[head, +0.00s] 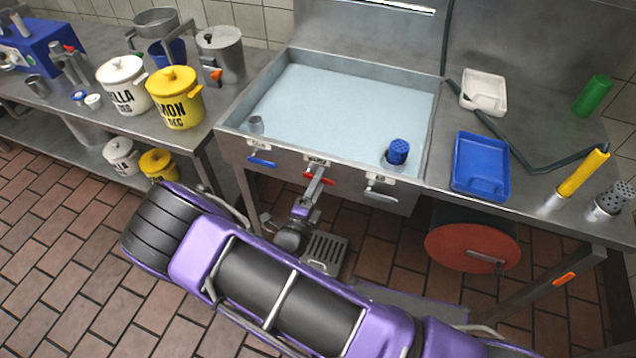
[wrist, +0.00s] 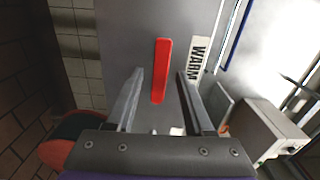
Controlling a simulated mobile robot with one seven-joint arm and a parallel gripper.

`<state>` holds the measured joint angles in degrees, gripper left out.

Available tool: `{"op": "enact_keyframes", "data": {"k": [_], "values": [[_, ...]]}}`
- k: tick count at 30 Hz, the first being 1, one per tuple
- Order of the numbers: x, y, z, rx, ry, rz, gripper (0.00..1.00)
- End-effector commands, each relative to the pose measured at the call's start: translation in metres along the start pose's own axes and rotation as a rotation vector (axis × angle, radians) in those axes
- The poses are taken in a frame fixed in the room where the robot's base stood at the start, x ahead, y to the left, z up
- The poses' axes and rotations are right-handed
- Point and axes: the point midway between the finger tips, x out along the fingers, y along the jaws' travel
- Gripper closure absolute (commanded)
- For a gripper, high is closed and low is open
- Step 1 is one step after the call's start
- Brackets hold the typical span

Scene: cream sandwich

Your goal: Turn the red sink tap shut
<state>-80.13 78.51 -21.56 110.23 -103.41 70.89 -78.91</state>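The red tap (head: 326,179) is a bar handle on the front panel of the sink (head: 226,136). In the head view my gripper (head: 316,182) is in front of it and hides part of it. In the wrist view the red tap (wrist: 161,55) shows as a long bar, parallel to the text on the WARM label (wrist: 198,56). My gripper (wrist: 160,73) is open, with one finger on either side of the bar. A gap shows between the bar and each finger. I cannot tell how deep the fingers reach.
A blue handle (head: 262,162) is left of the red tap and a metal handle (head: 381,193) is right of it. The basin holds pale water (head: 340,105). A blue tray (head: 480,165) is on the right counter. A red drum (head: 455,248) is below.

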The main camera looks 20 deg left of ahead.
Motion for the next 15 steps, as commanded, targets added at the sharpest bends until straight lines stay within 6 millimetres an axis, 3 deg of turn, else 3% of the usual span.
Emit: {"op": "enact_keyframes", "data": {"k": [8, 15], "values": [[-0.004, 0.000, 0.000, 0.001, -0.001, 0.001, 0.47], [-0.046, 0.001, 0.001, 0.000, -0.004, 0.003, 0.47]]}}
